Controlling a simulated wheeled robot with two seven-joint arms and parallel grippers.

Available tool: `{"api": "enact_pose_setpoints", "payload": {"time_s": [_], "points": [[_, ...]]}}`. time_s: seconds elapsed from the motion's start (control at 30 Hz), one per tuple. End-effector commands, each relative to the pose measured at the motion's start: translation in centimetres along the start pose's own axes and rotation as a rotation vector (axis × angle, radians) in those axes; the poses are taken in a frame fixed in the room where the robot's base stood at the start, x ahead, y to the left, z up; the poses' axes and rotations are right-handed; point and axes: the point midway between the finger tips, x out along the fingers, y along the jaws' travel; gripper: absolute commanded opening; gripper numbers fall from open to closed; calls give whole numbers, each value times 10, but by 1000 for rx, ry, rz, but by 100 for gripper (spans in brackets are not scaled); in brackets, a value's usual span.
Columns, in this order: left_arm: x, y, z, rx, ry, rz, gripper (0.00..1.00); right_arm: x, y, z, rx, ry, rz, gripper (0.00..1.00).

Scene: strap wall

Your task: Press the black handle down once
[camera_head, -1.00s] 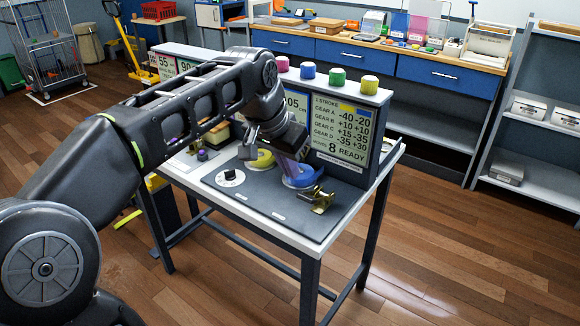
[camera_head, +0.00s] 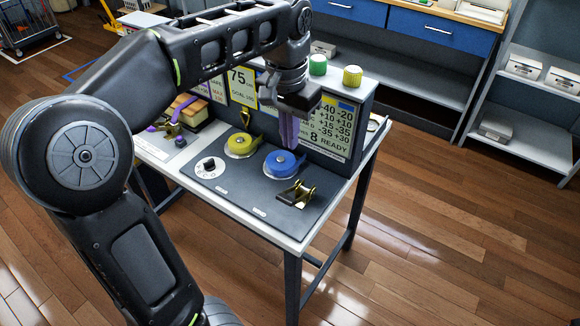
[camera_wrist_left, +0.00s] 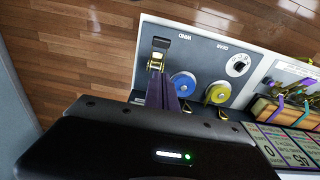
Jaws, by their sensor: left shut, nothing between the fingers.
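The black handle (camera_head: 291,197) sits on a small brass ratchet (camera_head: 308,190) near the front right of the grey panel. It also shows in the left wrist view (camera_wrist_left: 161,43), with the brass part beside it. My left gripper (camera_head: 289,146) has its purple fingers shut and empty, pointing down. In the head view the fingers show behind the blue reel (camera_head: 277,167), apart from the handle. In the left wrist view the fingers (camera_wrist_left: 158,75) overlap the view close to the brass part; I cannot tell their height above it. My right gripper is not in view.
A yellow reel (camera_head: 238,148) and a white dial (camera_head: 209,167) sit left of the blue reel. An upright display board (camera_head: 330,140) stands behind the panel, with green (camera_head: 318,64) and yellow (camera_head: 352,76) knobs on top. Floor is clear right of the table.

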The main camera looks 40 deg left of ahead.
Motion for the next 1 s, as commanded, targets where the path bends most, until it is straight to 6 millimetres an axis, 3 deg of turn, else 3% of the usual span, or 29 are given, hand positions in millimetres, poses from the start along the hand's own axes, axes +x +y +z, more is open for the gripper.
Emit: {"api": "enact_pose_setpoints", "payload": {"time_s": [0.47, 0.63, 0.7, 1.0], "points": [[8, 0, 0, -3, 0, 1, 0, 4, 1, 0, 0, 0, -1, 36], [29, 0, 0, -3, 0, 1, 0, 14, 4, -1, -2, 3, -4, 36], [37, 0, 0, -3, -1, 1, 0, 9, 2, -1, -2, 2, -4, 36], [97, 0, 1, -3, -3, 1, 0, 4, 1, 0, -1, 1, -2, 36]]}}
